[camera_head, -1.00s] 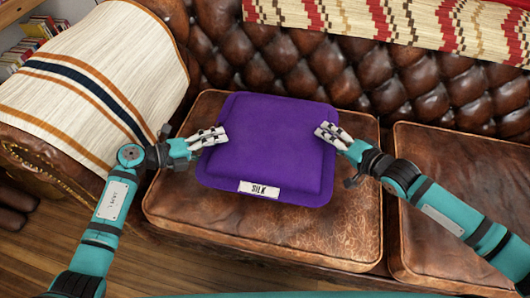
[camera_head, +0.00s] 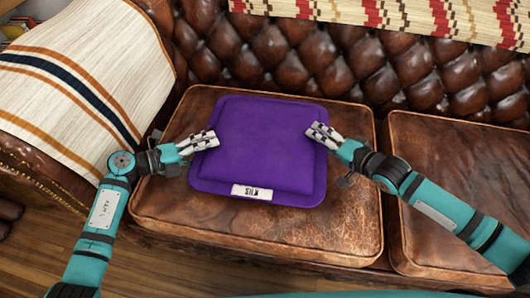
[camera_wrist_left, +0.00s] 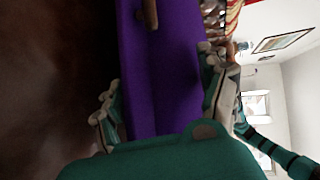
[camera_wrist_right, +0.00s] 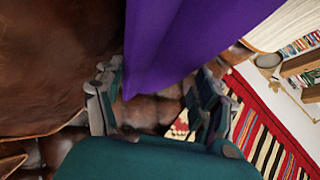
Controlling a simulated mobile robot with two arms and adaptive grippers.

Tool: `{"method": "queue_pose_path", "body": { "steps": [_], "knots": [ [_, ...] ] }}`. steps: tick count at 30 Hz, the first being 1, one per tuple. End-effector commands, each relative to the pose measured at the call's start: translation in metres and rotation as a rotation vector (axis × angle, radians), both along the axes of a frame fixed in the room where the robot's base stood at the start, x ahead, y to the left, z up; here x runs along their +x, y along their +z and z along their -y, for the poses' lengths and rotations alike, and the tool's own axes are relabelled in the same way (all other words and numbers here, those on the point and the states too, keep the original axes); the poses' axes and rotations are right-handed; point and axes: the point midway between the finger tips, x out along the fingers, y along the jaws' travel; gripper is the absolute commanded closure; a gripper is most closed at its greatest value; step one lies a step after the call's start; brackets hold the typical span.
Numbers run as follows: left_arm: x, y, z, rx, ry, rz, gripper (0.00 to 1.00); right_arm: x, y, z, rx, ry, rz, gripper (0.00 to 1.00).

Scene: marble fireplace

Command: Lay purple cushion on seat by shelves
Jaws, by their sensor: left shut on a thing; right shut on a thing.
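The purple cushion (camera_head: 262,146) with a white label reading SILK is held over the left brown leather seat (camera_head: 330,215), close above it or touching it; I cannot tell which. My left gripper (camera_head: 208,142) is shut on the cushion's left edge. My right gripper (camera_head: 318,132) is shut on its right edge. The cushion (camera_wrist_left: 160,80) runs between the fingers in the left wrist view. In the right wrist view the cushion (camera_wrist_right: 185,45) reaches between the fingers. The cushion's underside is hidden in the head view.
A tufted leather backrest (camera_head: 300,60) stands behind, with a patterned red and cream throw (camera_head: 400,15) on top. A striped cream blanket (camera_head: 85,75) covers the left armrest. A second seat cushion (camera_head: 450,180) at the right is bare.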

Motion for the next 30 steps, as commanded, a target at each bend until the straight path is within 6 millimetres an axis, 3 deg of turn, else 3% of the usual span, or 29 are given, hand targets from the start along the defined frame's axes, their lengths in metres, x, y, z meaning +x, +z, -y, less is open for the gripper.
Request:
{"method": "queue_pose_path", "body": {
  "steps": [1,2,6,17,30],
  "knots": [
    [-0.001,-0.004,0.007,-0.013,-0.01,0.006,0.79,-0.003,-0.01,-0.006,0.004,0.01,-0.002,0.84],
    [-0.001,0.001,0.006,-0.011,-0.01,0.005,0.2,-0.004,-0.005,-0.006,0.003,0.01,-0.004,0.26],
    [-0.001,0.0,0.005,-0.008,-0.008,0.003,0.02,-0.003,-0.004,-0.004,0.003,0.008,-0.004,0.07],
    [-0.002,-0.001,-0.002,-0.002,-0.002,0.0,0.0,-0.001,-0.003,-0.002,0.001,0.003,-0.001,0.06],
    [-0.025,0.017,-0.057,-0.001,-0.001,0.001,0.0,-0.001,-0.003,-0.001,0.0,0.002,-0.001,0.06]
  ]
}}
